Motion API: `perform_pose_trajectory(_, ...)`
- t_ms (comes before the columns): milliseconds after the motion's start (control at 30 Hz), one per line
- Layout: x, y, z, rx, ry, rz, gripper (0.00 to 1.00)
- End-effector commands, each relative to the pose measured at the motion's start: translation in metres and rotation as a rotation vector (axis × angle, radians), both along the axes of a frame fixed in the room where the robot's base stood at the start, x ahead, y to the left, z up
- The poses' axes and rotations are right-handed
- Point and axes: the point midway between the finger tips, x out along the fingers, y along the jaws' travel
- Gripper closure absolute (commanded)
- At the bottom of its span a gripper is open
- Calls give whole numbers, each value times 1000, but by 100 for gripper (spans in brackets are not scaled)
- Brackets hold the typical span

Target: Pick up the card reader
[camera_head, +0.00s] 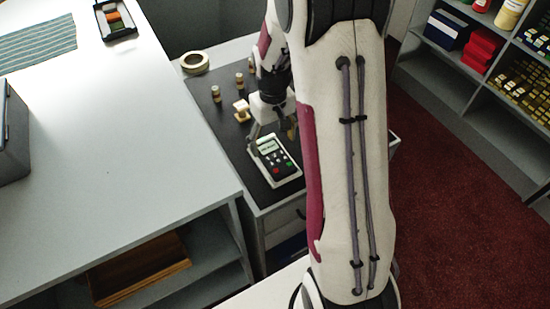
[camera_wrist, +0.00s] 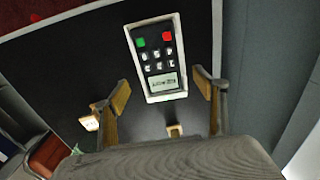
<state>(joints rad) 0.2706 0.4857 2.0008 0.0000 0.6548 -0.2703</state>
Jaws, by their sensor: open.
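The card reader (camera_head: 273,161) is a white-edged handset with a dark keypad, a small screen, and green and red keys. It lies flat on the black mat on the cabinet top in the head view. In the wrist view the card reader (camera_wrist: 157,62) sits ahead of the fingers, its screen end nearest them. My gripper (camera_head: 272,133) is over the screen end of the reader in the head view. In the wrist view my gripper (camera_wrist: 162,92) is open, with one finger on each side of that end and nothing held. Whether the fingers are level with the reader is unclear.
A small wooden stand (camera_head: 242,110), several small capped bottles (camera_head: 216,93) and a tape roll (camera_head: 195,62) stand behind the reader. A grey counter (camera_head: 110,130) rises at the left. Shelves (camera_head: 480,90) hold boxes at the right.

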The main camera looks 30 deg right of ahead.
Motion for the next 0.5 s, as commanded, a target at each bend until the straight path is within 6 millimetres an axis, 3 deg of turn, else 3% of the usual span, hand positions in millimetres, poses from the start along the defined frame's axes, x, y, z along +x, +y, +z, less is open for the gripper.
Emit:
perform_pose_trajectory(267, -2, 0, -7, 1, 3, 0, 29)
perform_pose_trajectory(500, -6, 1, -33, 1, 5, 0, 29)
